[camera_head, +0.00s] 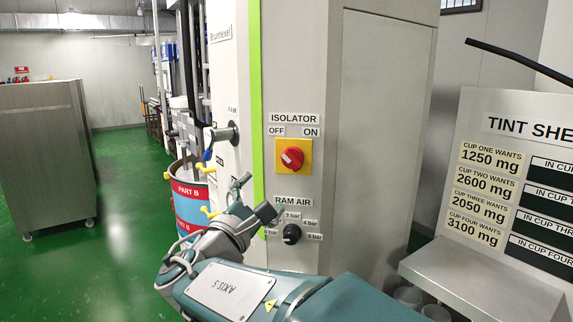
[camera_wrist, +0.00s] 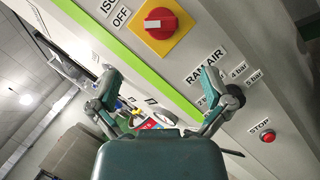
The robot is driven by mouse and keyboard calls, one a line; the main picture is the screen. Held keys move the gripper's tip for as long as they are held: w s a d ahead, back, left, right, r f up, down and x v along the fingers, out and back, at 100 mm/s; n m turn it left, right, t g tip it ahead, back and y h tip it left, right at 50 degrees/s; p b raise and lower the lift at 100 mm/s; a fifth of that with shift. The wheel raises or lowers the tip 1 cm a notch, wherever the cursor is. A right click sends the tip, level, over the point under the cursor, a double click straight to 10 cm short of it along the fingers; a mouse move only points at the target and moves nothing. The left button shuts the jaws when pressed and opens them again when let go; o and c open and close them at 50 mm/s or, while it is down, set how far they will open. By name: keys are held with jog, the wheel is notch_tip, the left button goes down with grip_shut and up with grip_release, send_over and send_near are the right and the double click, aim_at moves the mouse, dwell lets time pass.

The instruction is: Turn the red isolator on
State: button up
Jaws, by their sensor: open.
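The red isolator knob (camera_head: 292,157) sits on a yellow square plate on the grey cabinet front, below the ISOLATOR label, with OFF at upper left and ON at upper right. In the wrist view the knob (camera_wrist: 160,23) is at the top, and a pale mark shows on its side towards the OFF label (camera_wrist: 121,17). My gripper (camera_head: 255,197) is open and empty, below and left of the knob and apart from it. In the wrist view the two fingers of my gripper (camera_wrist: 162,88) are spread wide, with nothing between them.
The black RAM AIR knob (camera_head: 292,234) is below the isolator, close to my gripper; a finger partly covers it in the wrist view (camera_wrist: 234,97). A red STOP button (camera_wrist: 268,137) is nearby. A grey handle (camera_head: 222,134) and a drum (camera_head: 190,200) stand left. A shelf (camera_head: 480,280) is at right.

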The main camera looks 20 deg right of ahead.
aim_at(288, 164)
jog(key=x, duration=1)
jog(key=shift+w+d, duration=0.2)
jog(key=shift+d, duration=0.1)
jog(key=shift+r, duration=0.1)
jog(key=c, duration=1.1)
